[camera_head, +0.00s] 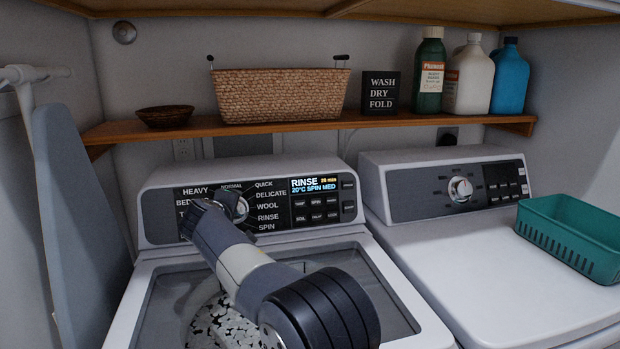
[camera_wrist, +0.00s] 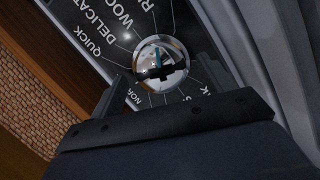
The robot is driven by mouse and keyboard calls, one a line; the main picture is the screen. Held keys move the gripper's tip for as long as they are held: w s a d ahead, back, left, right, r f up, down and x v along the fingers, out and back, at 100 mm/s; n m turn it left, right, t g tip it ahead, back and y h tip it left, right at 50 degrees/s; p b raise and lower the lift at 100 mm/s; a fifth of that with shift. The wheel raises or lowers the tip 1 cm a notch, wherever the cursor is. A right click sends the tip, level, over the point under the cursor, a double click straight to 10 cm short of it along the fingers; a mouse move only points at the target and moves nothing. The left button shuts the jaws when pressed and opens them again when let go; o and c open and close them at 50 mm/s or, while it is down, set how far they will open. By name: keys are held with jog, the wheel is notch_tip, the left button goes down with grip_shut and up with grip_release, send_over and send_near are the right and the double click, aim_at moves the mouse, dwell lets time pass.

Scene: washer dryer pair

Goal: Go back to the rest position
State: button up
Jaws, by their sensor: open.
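My gripper (camera_head: 212,212) is at the control panel of the left washer (camera_head: 152,222), in front of its round selector dial (camera_head: 239,207). In the wrist view the shiny dial (camera_wrist: 162,62) sits between the two fingers of my open gripper (camera_wrist: 165,78). I cannot tell whether the fingers touch it. A blue mark shows on the dial. The washer's display (camera_head: 315,186) reads RINSE, 28 min, 20°C, SPIN MED. My arm reaches over the washer's lid and hides part of the left program labels.
The dryer (camera_head: 470,260) stands at the right with a teal basket (camera_head: 575,238) on top. A wooden shelf (camera_head: 300,128) above holds a wicker basket (camera_head: 280,95), a sign (camera_head: 380,92) and bottles (camera_head: 468,78). An ironing board (camera_head: 75,210) leans at the left.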

jog(key=shift+x, duration=0.95)
jog(key=b+v, duration=0.2)
jog(key=v, duration=0.9)
jog(key=p+x, duration=0.2)
jog(key=x, duration=0.9)
jog(key=shift+w, duration=0.15)
jog(key=n, duration=0.2)
jog(key=shift+s+n+t, duration=0.25)
jog(key=shift+n+t, duration=0.05)
jog(key=n+t, duration=0.1)
jog(key=n, duration=0.5)
jog(key=shift+f+n+t, duration=0.15)
jog(key=shift+n+t, duration=0.25)
jog(key=n+t+y+p, duration=0.1)
jog(key=n, duration=0.6)
jog(key=n+y+p, duration=0.1)
jog(key=n, duration=0.2)
jog(key=n+y+p, duration=0.1)
jog(key=n+p, duration=0.1)
jog(key=n, duration=0.1)
jog(key=shift+d+f+n+t, duration=0.1)
jog(key=shift+n+t, duration=0.2)
jog(key=shift+n, duration=0.1)
